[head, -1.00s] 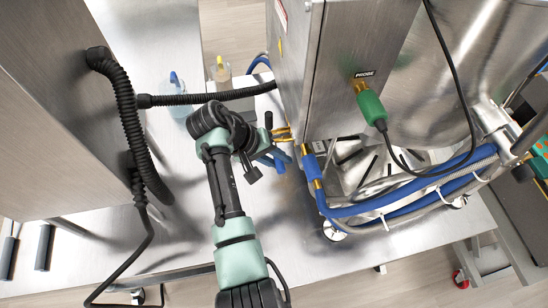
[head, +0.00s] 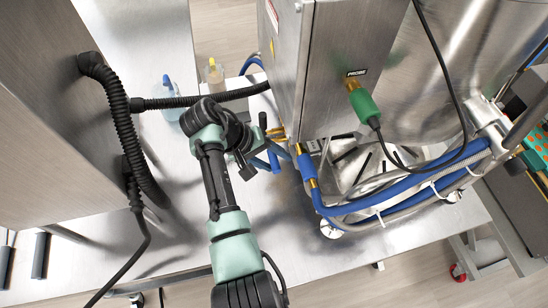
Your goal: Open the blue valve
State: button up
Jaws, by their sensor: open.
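The blue valve handle (head: 275,160) shows beside brass fittings (head: 277,133) at the lower left corner of the steel machine. My gripper (head: 259,161) is at the end of my arm, just left of the handle. Its jaws are open and lie close to the handle, partly hiding it. I cannot tell whether a finger touches it or whether the handle is between the fingers. A blue-sleeved hose with a brass end (head: 308,168) hangs just right of the valve.
The steel machine (head: 345,105) with a green probe plug (head: 364,103) stands right of my gripper. A black corrugated hose (head: 205,98) crosses behind my arm. Two bottles (head: 214,75) (head: 172,100) stand at the back. The steel tabletop (head: 180,235) is clear at the front left.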

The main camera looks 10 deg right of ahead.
jog(key=v, duration=1.3)
